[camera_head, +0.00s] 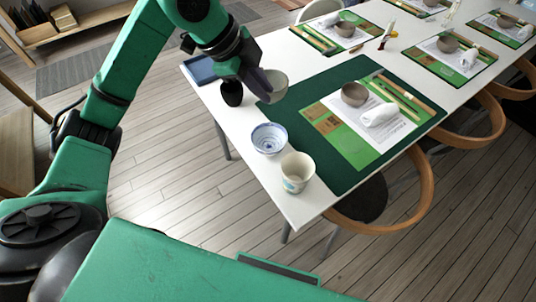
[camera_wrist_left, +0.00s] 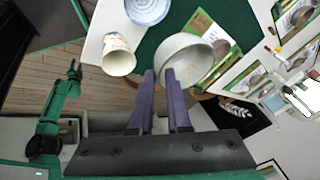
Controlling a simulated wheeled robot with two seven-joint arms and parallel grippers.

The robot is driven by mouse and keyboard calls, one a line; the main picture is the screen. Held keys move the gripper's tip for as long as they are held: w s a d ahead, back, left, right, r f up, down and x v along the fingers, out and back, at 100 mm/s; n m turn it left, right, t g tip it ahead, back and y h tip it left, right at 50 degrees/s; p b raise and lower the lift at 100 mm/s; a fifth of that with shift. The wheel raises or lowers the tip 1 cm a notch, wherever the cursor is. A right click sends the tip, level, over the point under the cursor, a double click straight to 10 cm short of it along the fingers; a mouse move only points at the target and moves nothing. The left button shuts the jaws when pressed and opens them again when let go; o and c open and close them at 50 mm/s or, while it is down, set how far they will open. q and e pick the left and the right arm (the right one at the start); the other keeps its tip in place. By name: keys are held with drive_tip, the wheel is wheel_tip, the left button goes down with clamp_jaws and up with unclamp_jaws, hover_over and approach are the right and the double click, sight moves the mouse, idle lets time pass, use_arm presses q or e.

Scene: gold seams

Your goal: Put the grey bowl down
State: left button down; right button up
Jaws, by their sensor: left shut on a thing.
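The grey bowl (camera_head: 275,86) is held at its rim by my left gripper (camera_head: 262,88), near the far left part of the white table (camera_head: 222,108). In the left wrist view the left gripper's two purple fingers (camera_wrist_left: 160,76) are shut on the near wall of the bowl (camera_wrist_left: 186,58), which is tilted in that picture. I cannot tell the gap between bowl and table. In the left wrist view a green arm, seemingly my right one, ends in a small dark gripper (camera_wrist_left: 75,72); its jaws are too small to read.
A blue-patterned bowl (camera_head: 269,139) and a cream cup (camera_head: 297,172) stand along the table's near left edge. A green mat (camera_head: 343,176) with a place setting lies to the right.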

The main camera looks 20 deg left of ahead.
use_arm(q)
drive_tip(key=f, duration=0.6)
drive_tip(key=w+f, duration=0.1)
drive_tip(key=f, duration=1.1)
drive_tip(key=shift+w+a+p, duration=0.3)
drive_tip(key=shift+w+a, duration=0.05)
drive_tip(key=shift+a, duration=0.05)
drive_tip(key=shift+f, duration=0.25)
use_arm(e)
drive_tip(key=shift+w+a+r, duration=0.2)
drive_tip(key=shift+w+a, duration=0.05)
drive_tip(key=shift+w, duration=0.4)
drive_tip(key=shift+w+a+r, duration=0.15)
drive_tip(key=shift+w+a, duration=0.05)
drive_tip(key=shift+w, duration=0.4)
use_arm(q)
drive_tip(key=shift+f, duration=0.1)
drive_tip(key=shift+f+b, duration=0.4)
drive_tip(key=shift+f, duration=0.05)
drive_tip(key=c, duration=0.9)
unclamp_jaws()
drive_tip(key=shift+o, duration=0.2)
use_arm(e)
drive_tip(key=shift+w+d+f, duration=0.1)
drive_tip(key=shift+w+f, duration=0.1)
drive_tip(key=shift+f, duration=0.1)
